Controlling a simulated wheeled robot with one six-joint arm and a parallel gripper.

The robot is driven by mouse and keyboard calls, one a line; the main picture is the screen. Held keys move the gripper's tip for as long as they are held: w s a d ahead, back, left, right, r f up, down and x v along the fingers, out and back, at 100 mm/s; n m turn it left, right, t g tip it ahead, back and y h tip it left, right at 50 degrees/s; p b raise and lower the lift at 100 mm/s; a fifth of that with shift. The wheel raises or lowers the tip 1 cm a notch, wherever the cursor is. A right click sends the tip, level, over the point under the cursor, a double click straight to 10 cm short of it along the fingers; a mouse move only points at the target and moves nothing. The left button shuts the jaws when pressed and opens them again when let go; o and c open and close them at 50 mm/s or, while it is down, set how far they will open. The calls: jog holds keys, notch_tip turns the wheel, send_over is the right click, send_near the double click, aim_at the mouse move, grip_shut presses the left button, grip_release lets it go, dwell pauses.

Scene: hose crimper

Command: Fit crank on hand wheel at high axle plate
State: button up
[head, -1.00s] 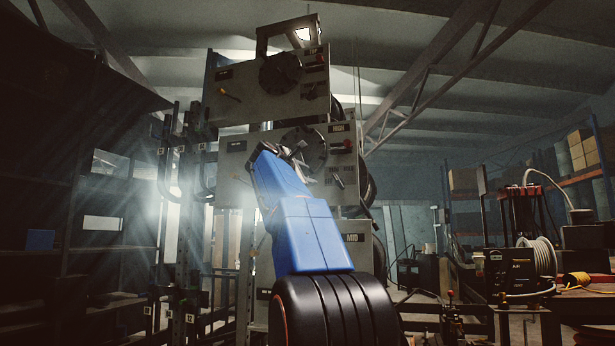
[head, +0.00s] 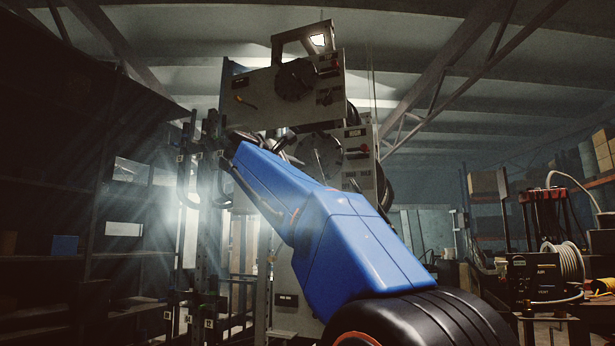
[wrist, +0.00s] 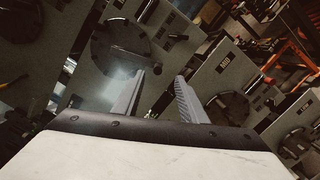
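The high axle plate (head: 358,178) is a pale upright panel labelled HIGH, partly behind my blue arm in the head view. Its dark round hand wheel (head: 320,155) also shows at upper left in the wrist view (wrist: 105,42). There a short dark rod (wrist: 130,56), which looks like the crank, lies against the wheel's face; I cannot tell whether it is seated. My gripper (wrist: 164,80) is open, its two grey fingers spread with nothing between them. It points at the plate from just off the wheel. In the head view its fingers are small and unclear.
The MID plate's wheel (wrist: 228,106) and the LOW plate's wheel (wrist: 297,141) are beyond. A dark rack with hooks (head: 205,190) stands close on the left.

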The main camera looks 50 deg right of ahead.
jog(key=shift+s+a, duration=0.2)
jog(key=shift+a, duration=0.4)
jog(key=s+a+f+m+t+y, duration=0.1)
jog(key=a+f+y, duration=0.3)
jog(key=f, duration=0.8)
jog(key=s+a+f+m+y, duration=0.1)
jog(key=s+a+f+y, duration=0.15)
jog(key=a+f, duration=0.7)
jog(key=a+f+m+t+y, duration=0.1)
jog(key=f+y, duration=0.3)
jog(key=f, duration=1.2)
jog(key=s+a+f+m+y, duration=0.2)
jog(key=s+a+f, duration=0.3)
jog(key=f, duration=0.6)
jog(key=s+a+f+m+g+y, duration=0.1)
jog(key=s+a+f+m+y, duration=0.1)
jog(key=s+a+f, duration=0.4)
jog(key=s+a+f+m+g+y, duration=0.1)
jog(key=s+a+f+y, duration=0.2)
jog(key=f, duration=1.2)
jog(key=s+a, duration=0.3)
jog(key=shift+f+m, duration=0.3)
jog(key=shift+m, duration=0.1)
